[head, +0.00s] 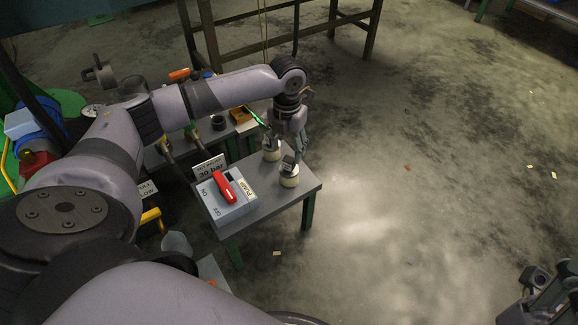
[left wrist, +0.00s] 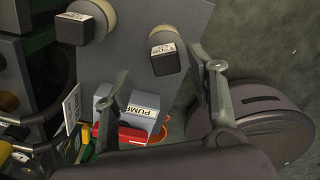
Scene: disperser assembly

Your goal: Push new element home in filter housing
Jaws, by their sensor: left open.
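Two short cream round pieces stand on the small grey table (head: 296,196), the rear one (head: 271,154) and the front one (head: 289,181). Each has a dark square block with a small label on it; the labels are too small to read. I cannot tell which piece is the filter housing or the new element. My left gripper (head: 287,139) is open above and between them. In the left wrist view its fingers (left wrist: 160,66) stand apart, with one dark block (left wrist: 165,60) showing between them and the other block (left wrist: 74,29) to the left. My right gripper (head: 552,280) shows partly at the lower right.
A grey pump switch box (head: 228,209) with a red lever (head: 224,187) stands at the table's near left, with a 30 bar sign (head: 210,169) behind it. A bench frame (head: 290,30) is behind.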

